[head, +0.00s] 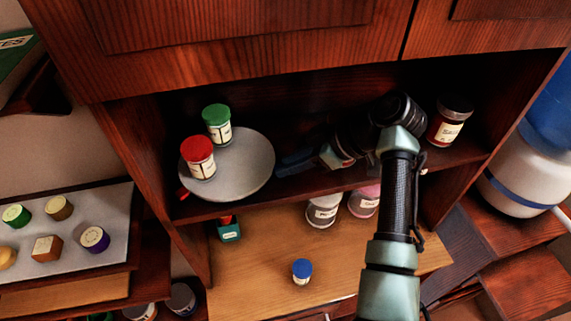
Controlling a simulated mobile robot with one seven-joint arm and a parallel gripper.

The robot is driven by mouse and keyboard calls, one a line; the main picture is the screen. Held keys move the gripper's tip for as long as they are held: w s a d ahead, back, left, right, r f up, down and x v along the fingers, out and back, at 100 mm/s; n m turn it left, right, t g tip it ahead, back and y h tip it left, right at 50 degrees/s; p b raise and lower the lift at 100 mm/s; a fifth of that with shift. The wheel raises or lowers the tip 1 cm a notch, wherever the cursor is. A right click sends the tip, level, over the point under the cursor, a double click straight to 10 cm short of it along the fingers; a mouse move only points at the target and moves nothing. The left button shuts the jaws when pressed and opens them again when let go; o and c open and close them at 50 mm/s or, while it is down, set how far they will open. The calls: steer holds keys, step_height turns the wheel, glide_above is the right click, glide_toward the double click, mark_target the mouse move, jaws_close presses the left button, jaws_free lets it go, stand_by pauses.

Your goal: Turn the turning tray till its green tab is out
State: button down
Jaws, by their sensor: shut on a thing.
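The grey round turning tray (243,170) sits at the left of the dark upper shelf. A green-lidded jar (217,123) and a red-lidded jar (199,158) stand on its left half. A small red tab (183,194) sticks out at its front left rim. I see no green tab; the tray's far side and the rim by my fingers are partly hidden. My gripper (282,163) reaches in from the right and is shut at the tray's right rim. Its dark fingers hide which part of the rim they hold.
A dark red jar (450,121) stands on the shelf right of my arm. The shelf's left wall (150,170) is close to the tray.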

steer(key=c, duration=0.7)
jaws_free()
steer(key=shift+o, duration=0.2)
steer(key=b+v, duration=0.3)
steer(key=v, duration=1)
steer(key=shift+b, duration=0.3)
